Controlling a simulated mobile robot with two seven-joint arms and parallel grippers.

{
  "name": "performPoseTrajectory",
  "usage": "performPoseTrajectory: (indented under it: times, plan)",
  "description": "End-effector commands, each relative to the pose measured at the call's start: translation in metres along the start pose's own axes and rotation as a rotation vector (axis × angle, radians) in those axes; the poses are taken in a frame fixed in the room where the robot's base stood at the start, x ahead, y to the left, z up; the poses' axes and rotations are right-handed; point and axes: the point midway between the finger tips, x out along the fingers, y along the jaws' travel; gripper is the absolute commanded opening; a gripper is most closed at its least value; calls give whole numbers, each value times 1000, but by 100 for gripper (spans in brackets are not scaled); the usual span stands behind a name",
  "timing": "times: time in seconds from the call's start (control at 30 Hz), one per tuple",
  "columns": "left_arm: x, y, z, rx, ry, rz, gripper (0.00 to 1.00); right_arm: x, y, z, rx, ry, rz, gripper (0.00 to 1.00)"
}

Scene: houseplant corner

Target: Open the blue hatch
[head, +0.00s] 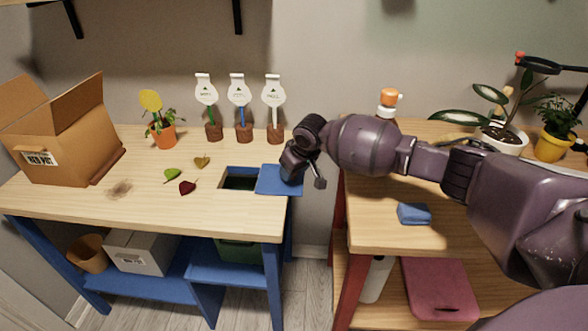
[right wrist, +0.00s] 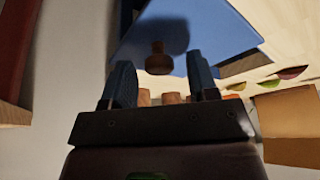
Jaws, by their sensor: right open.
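The blue hatch (head: 272,186) is a flat panel at the right end of the left workbench. A dark rectangular opening (head: 240,182) shows uncovered directly to its left. In the right wrist view the blue hatch (right wrist: 205,25) carries a round brown knob (right wrist: 158,60). My right gripper (head: 305,180) is over the hatch's right part and hides some of it. In the right wrist view its two fingers (right wrist: 160,75) are apart, with the knob showing between and beyond their tips; nothing is held. My left gripper is not in view.
Left workbench (head: 130,200) holds a cardboard box (head: 65,140), leaves (head: 187,187), a potted plant (head: 164,135) and three plant markers (head: 239,100). Below the opening is a green bin (head: 240,252). A gap separates the right table (head: 375,225), with a blue sponge-like block (head: 414,213).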

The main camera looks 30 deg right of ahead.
Motion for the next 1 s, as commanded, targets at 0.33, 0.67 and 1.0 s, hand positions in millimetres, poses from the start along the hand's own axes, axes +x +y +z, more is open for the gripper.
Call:
performPoseTrajectory:
  times: [0.33,0.67,1.0]
  plan:
    - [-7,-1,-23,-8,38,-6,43,-49,1,-3,0,9,2,54]
    - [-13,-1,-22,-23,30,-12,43,-98,0,-2,0,5,1,54]
    - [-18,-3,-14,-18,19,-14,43,-108,0,0,0,0,0,54]
